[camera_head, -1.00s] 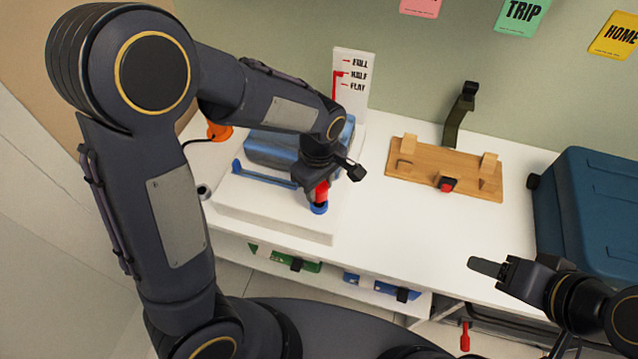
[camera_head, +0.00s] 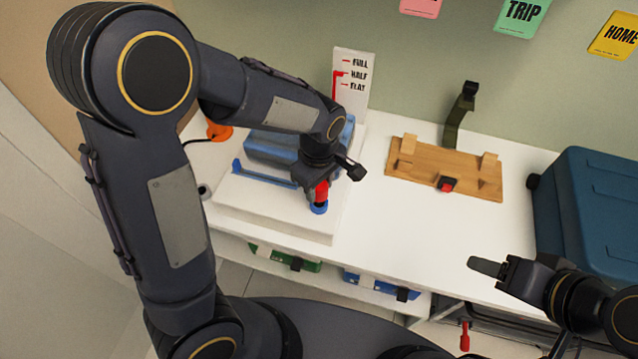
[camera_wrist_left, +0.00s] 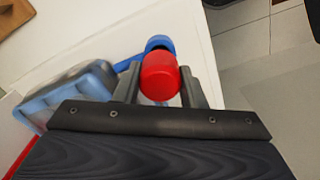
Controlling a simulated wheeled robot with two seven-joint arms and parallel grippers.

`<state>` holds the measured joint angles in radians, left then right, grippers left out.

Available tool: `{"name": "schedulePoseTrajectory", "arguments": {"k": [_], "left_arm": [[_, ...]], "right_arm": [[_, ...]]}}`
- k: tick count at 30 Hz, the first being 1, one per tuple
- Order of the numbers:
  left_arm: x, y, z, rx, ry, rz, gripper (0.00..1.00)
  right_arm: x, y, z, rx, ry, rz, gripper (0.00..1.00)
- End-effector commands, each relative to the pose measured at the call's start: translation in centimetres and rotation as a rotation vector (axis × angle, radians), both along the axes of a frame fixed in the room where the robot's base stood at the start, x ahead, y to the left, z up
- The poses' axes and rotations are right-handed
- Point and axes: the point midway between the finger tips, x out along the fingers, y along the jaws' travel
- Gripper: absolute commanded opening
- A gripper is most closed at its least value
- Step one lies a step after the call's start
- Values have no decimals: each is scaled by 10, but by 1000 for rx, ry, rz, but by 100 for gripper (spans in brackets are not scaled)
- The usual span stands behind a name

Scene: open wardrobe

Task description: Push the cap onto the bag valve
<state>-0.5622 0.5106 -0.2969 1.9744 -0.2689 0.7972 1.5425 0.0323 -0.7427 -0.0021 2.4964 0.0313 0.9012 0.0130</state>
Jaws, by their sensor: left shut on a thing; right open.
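The red cap (camera_head: 321,191) is in my left gripper (camera_head: 322,184), which is shut on it. In the left wrist view the red cap (camera_wrist_left: 160,76) sits between the two fingers of my left gripper (camera_wrist_left: 160,88). The blue valve (camera_head: 319,208) is directly below the cap in the head view, and part of it shows behind the cap in the wrist view (camera_wrist_left: 159,42). I cannot tell whether cap and valve touch. The blue bag (camera_head: 272,149) lies on the white platform, partly hidden by my left arm. My right gripper (camera_head: 488,267) is open and empty over the table's front right.
A gauge card (camera_head: 352,80) marked FULL, HALF, FLAT stands behind the bag. A wooden board (camera_head: 420,175) with a red-and-black piece (camera_head: 447,184) lies right of it. A blue case (camera_head: 595,215) stands at the far right. The middle of the white table (camera_head: 400,235) is clear.

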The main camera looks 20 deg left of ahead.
Motion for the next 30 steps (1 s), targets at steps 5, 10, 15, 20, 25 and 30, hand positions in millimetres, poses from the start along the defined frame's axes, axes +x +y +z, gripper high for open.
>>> {"name": "schedulePoseTrajectory", "arguments": {"k": [5, 10, 15, 20, 25, 30], "left_arm": [[0, 0, 0, 0, 0, -1, 9], [0, 0, -1, 0, 0, 0, 9], [0, 0, -5, 0, 0, 0, 9], [0, 0, -9, 0, 0, -1, 9], [0, 0, -14, 0, 0, -1, 9], [0, 0, -18, 0, 0, -1, 9]], "right_arm": [[0, 0, 0, 0, 0, 0, 57], [0, 0, -1, 0, 0, 0, 57], [0, 0, -4, 0, 0, 0, 57], [0, 0, -7, 0, 0, 0, 57], [0, 0, -11, 0, 0, 0, 57], [0, 0, -14, 0, 0, 0, 57]]}}
